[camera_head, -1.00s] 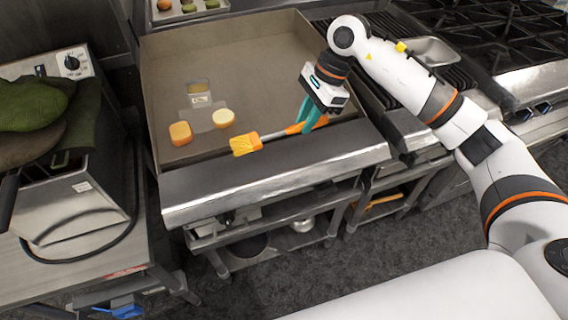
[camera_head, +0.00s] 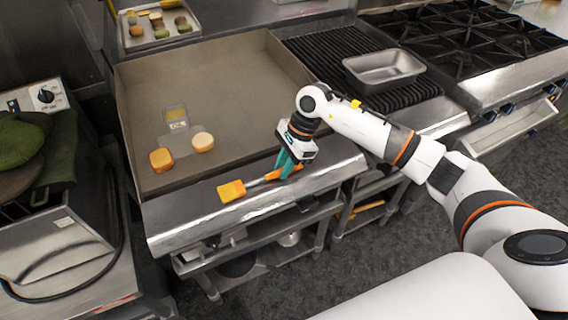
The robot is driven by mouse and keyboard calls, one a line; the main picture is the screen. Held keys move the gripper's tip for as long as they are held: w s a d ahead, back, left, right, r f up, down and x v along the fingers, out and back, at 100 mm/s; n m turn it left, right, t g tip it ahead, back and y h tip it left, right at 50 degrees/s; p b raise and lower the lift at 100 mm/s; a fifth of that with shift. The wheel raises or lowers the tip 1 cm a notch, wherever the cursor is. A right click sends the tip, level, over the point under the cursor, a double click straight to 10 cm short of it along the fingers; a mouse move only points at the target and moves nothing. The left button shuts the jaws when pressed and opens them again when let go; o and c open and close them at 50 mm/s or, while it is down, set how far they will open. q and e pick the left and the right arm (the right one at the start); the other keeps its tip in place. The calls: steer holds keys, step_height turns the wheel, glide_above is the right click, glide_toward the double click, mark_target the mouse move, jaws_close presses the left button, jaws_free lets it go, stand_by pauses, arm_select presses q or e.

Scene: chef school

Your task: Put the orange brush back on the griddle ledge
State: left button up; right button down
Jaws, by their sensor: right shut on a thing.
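The orange brush has an orange head (camera_head: 231,191), a metal neck and an orange handle. It is at the front ledge (camera_head: 178,219) of the griddle (camera_head: 235,90), its head toward the left. My right gripper (camera_head: 287,166) has teal fingers shut on the brush handle and hides part of it. The brush lies over the ledge's top surface; I cannot tell whether it touches it. My left gripper is not in view.
Two yellowish pieces, one orange-sided (camera_head: 161,159) and one paler (camera_head: 203,142), lie on the griddle near a flat spatula-like item (camera_head: 178,119). A metal pan (camera_head: 384,70) stands on the grill at right. A tray (camera_head: 152,38) of food stands behind. The ledge left of the brush is clear.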

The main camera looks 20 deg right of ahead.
steer(key=c, duration=1.3)
jaws_free()
steer(key=shift+r, duration=0.1)
steer(key=shift+d+r, duration=0.15)
steer(key=b+v, duration=0.3)
steer(key=v, duration=0.8)
steer(key=shift+d+r, duration=0.1)
steer(key=shift+r, duration=0.15)
